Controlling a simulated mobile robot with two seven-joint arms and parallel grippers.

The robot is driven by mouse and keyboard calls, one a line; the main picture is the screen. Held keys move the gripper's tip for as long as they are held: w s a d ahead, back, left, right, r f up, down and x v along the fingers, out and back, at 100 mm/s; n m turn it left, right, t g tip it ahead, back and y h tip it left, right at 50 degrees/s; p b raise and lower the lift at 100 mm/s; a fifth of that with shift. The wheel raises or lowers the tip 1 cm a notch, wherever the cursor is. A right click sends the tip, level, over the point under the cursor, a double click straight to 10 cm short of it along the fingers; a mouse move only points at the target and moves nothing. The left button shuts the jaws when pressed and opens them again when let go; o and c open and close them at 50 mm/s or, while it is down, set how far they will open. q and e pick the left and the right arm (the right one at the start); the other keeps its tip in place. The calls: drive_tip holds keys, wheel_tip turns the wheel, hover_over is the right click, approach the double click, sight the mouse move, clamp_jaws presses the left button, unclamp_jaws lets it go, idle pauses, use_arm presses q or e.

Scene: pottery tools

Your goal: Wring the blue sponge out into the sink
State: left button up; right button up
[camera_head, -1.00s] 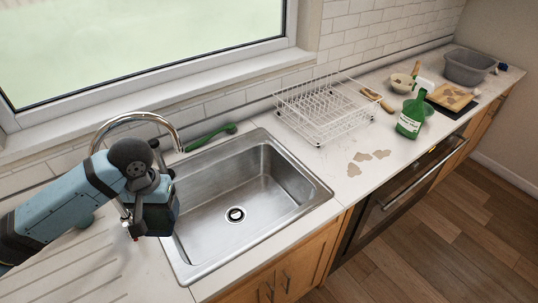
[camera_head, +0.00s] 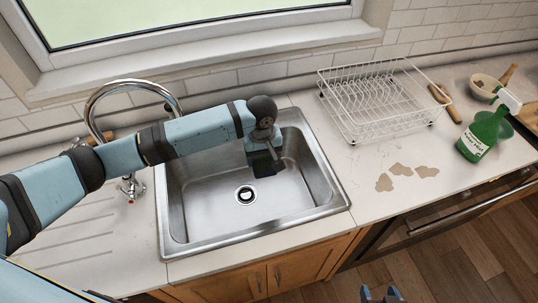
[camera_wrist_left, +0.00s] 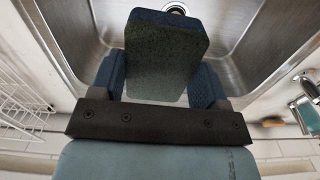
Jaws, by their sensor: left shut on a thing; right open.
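My left gripper (camera_head: 265,168) hangs over the back part of the steel sink (camera_head: 190,225), pointing down. In the left wrist view it is shut on the blue sponge (camera_wrist_left: 165,50), a thick dark blue-green block between its two fingers. The sponge is above the sink basin, with the drain just beyond its far edge. In the head view the sponge is hard to tell from the dark gripper. My right gripper (camera_head: 382,294) is open and empty at the bottom edge, in front of the counter.
The chrome tap (camera_head: 130,85) arches at the sink's left, beside my left arm. A white dish rack (camera_head: 385,95) stands right of the sink. A green spray bottle (camera_head: 482,135) and a bowl (camera_head: 484,88) are further right.

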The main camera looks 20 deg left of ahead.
sight(265, 158)
use_arm(q)
drive_tip(key=shift+w+d+f+n, duration=0.3)
drive_tip(key=shift+w+d+f, duration=0.05)
drive_tip(key=shift+f, duration=0.15)
drive_tip(key=shift+s+a+f, duration=0.1)
drive_tip(key=shift+s+f, duration=0.05)
drive_tip(key=shift+f, duration=0.25)
drive_tip(key=shift+f+b, duration=0.4)
drive_tip(key=shift+f, duration=0.2)
wheel_tip(265, 158, down, 4)
drive_tip(key=b, duration=0.3)
drive_tip(key=shift+b, duration=0.3)
drive_tip(key=c, duration=0.5)
drive_tip(key=shift+c, duration=0.6)
